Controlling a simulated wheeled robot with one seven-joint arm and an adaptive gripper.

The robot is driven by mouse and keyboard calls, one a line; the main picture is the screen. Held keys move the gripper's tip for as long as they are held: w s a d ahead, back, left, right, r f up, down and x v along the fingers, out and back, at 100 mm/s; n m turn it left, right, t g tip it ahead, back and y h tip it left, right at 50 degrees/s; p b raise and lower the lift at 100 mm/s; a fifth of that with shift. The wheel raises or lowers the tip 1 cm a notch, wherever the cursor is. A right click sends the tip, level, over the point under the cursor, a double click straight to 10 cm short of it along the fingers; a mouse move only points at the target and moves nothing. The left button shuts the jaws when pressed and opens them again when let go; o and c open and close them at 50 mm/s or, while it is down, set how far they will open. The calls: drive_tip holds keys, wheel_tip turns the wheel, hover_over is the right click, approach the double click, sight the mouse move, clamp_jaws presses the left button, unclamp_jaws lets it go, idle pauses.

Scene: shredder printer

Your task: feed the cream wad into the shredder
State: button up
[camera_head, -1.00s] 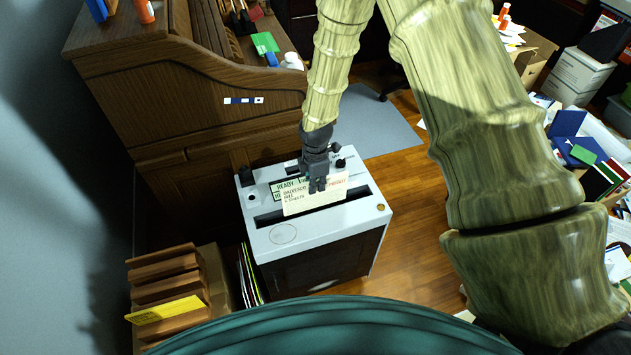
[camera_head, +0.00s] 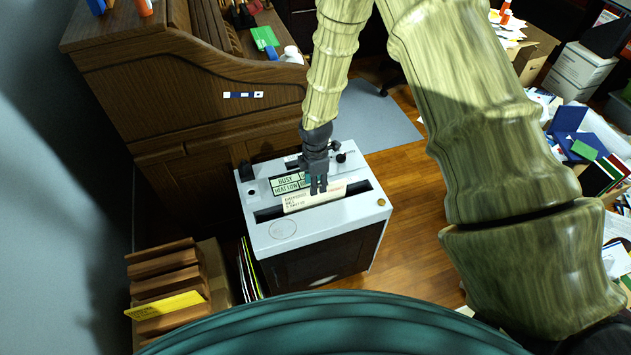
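The cream wad (camera_head: 300,202) stands in the long dark slot on top of the shredder (camera_head: 330,222), with its lower part hidden inside and a low strip with printed text showing above. The shredder is white on top with a dark front, and its small display (camera_head: 286,184) reads "BUSY" and "HEAT LOW". My gripper (camera_head: 318,190) points down at the slot, its dark fingertips overlapping the middle of the wad's upper edge. Whether the fingers still pinch the wad or are slightly apart from it cannot be made out.
A wooden roll-top desk (camera_head: 190,90) stands close behind and left of the shredder. A brown file rack with a yellow folder (camera_head: 165,305) is at the lower left. Papers and boxes (camera_head: 585,70) fill the right side. Wooden floor (camera_head: 405,220) is clear right of the shredder.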

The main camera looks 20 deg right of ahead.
drive_tip(key=shift+r, duration=0.1)
wheel_tip(320, 180, up, 12)
drive_tip(key=s+a+f+m+y, duration=0.1)
drive_tip(key=s+f+m, duration=0.5)
drive_tip(key=s+f, duration=0.55)
drive_tip(key=s+d+f+m, duration=0.1)
drive_tip(key=s+f+m, duration=0.2)
drive_tip(key=s, duration=0.5)
drive_tip(key=s+d+f+m, duration=0.1)
drive_tip(key=s+f+m, duration=0.2)
drive_tip(key=s+m, duration=0.2)
drive_tip(key=s+d+f+m+h, duration=0.1)
drive_tip(key=s+f+m, duration=0.3)
drive_tip(key=s, duration=0.8)
drive_tip(key=shift+d+m, duration=0.5)
drive_tip(key=shift+d, duration=0.05)
